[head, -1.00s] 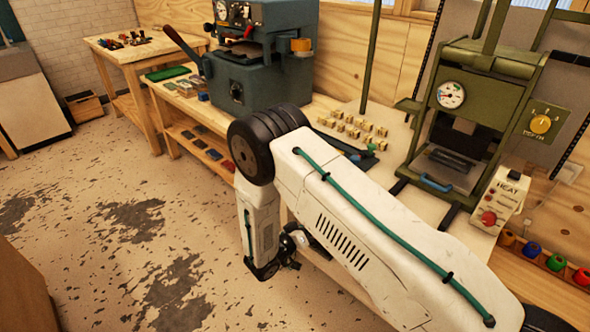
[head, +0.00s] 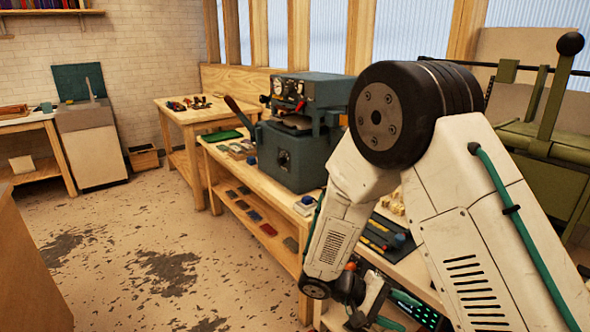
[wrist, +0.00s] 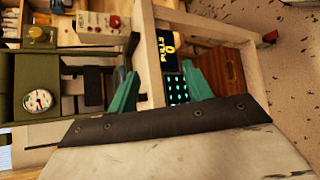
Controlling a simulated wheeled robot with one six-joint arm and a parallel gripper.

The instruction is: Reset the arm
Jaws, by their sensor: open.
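My white arm, with its black elbow joint, is bent high across the right of the head view, its forearm hanging down. My gripper (head: 383,309) is at the bottom of that view, low by the front of the workbench and partly cut off by the frame edge. In the wrist view my gripper (wrist: 160,88) shows two teal fingers spread apart with nothing between them. Beyond the gap is a dark display panel (wrist: 177,89) with green lights and a "PULLS" counter. The fingers look apart from it.
A blue-grey press (head: 285,150) stands on the wooden bench (head: 235,170). A green press (head: 545,150) with a lever is at the right, its gauge (wrist: 38,101) showing in the wrist view. A smaller table (head: 185,115) stands farther back. The floor (head: 130,240) at left is open.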

